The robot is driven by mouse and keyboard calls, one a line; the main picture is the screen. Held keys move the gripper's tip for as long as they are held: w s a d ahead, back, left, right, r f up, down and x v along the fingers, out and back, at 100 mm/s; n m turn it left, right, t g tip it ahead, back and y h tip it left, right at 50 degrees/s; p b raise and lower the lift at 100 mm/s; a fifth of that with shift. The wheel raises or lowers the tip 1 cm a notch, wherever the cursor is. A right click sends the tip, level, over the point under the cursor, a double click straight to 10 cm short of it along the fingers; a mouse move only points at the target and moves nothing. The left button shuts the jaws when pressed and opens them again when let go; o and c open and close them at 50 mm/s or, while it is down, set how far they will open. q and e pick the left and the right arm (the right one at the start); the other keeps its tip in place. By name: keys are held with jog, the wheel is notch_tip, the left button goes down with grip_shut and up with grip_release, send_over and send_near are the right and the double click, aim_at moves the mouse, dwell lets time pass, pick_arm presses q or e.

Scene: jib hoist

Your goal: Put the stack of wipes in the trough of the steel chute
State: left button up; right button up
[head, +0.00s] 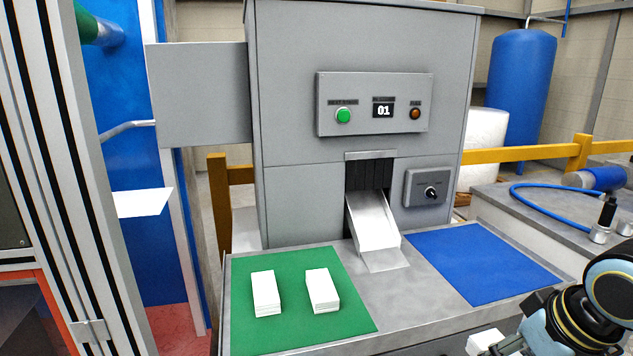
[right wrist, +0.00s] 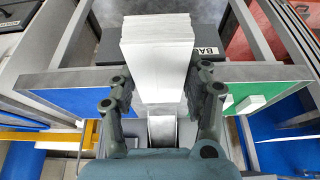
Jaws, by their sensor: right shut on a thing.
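My right gripper (right wrist: 161,82) is shut on a white stack of wipes (right wrist: 158,42), which stands out between its fingers in the right wrist view. In the head view this gripper (head: 503,348) is at the bottom right corner, and part of the held stack (head: 483,341) shows at the lower edge, in front of the bench and apart from the chute. The steel chute (head: 374,222) slopes out of the grey machine, and its trough looks empty. It also shows below the stack in the right wrist view (right wrist: 162,131). My left gripper is not in view.
Two more white stacks, left (head: 266,292) and right (head: 322,290), lie on a green mat (head: 345,325). A bare blue mat (head: 485,262) lies right of the chute. The grey machine (head: 300,130) has a green button, a display reading 01 and a knob box (head: 430,188).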

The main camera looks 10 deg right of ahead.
notch_tip(320, 180, down, 13)
jog(key=b, duration=1.2)
jog(key=shift+s+f, duration=0.2)
